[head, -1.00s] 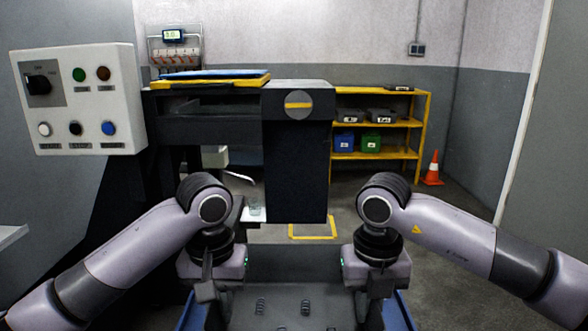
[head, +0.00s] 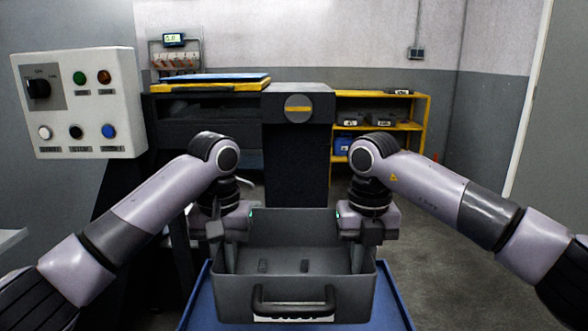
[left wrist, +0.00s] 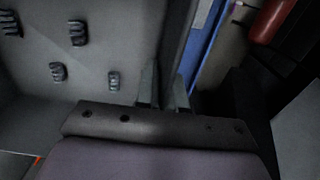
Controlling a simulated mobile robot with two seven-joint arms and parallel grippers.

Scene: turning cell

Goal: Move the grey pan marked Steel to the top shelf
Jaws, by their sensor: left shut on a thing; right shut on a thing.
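The grey pan (head: 310,283) is an open, deep box with a dark handle on its near wall. A white label shows partly below the handle, but I cannot read it. My right gripper (head: 362,258) is shut on the right wall. The yellow shelf rack (head: 427,125) stands at the back right, with its top shelf largely bare.
A blue surface (head: 393,305) lies beneath the pan. A small dark pan (head: 398,92) sits on the top shelf, and two labelled grey pans (head: 350,121) sit below it. A dark machine (head: 298,150) stands ahead; a control box (head: 80,103) is at left. Floor at right is clear.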

